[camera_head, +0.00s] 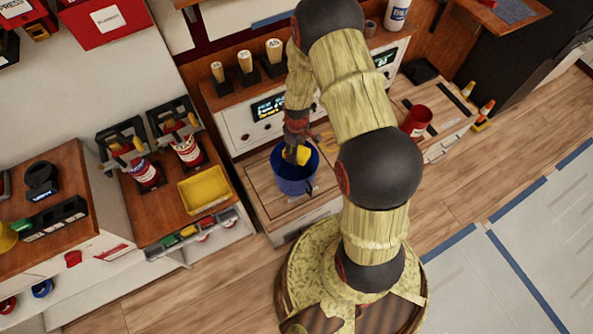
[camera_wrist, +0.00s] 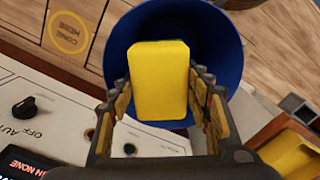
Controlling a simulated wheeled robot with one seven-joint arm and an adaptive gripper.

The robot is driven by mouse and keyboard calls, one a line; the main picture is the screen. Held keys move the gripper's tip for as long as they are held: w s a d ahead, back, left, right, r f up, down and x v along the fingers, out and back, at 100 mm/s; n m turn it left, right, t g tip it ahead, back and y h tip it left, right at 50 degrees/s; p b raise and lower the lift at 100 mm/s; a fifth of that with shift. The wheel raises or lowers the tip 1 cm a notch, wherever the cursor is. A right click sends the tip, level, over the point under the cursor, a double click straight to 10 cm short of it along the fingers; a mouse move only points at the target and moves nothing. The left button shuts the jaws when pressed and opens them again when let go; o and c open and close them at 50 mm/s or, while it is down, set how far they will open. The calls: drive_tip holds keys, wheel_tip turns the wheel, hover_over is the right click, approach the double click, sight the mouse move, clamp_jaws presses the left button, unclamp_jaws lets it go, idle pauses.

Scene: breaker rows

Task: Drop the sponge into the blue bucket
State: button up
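The yellow sponge (camera_wrist: 159,82) is between the fingers of my gripper (camera_wrist: 160,95), one finger against each side. The blue bucket (camera_wrist: 225,45) lies behind and below the sponge in the wrist view, its rim around most of it. In the head view the blue bucket (camera_head: 291,180) stands on a low wooden ledge in front of a control panel. The sponge (camera_head: 301,155) shows over its opening there, with my gripper (camera_head: 297,145) above it. The exact height of the sponge against the rim is hard to tell.
A yellow tray (camera_head: 205,190) sits on the wooden counter left of the bucket. A red cup (camera_head: 416,121) stands to the right on the worktop. The white control panel (camera_head: 238,125) rises close behind the bucket. Open floor lies at the right.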

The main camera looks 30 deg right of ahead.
drive_tip(key=o, duration=0.5)
drive_tip(key=shift+r, duration=0.1)
wheel_tip(320, 180, up, 12)
idle(0.5)
idle(0.4)
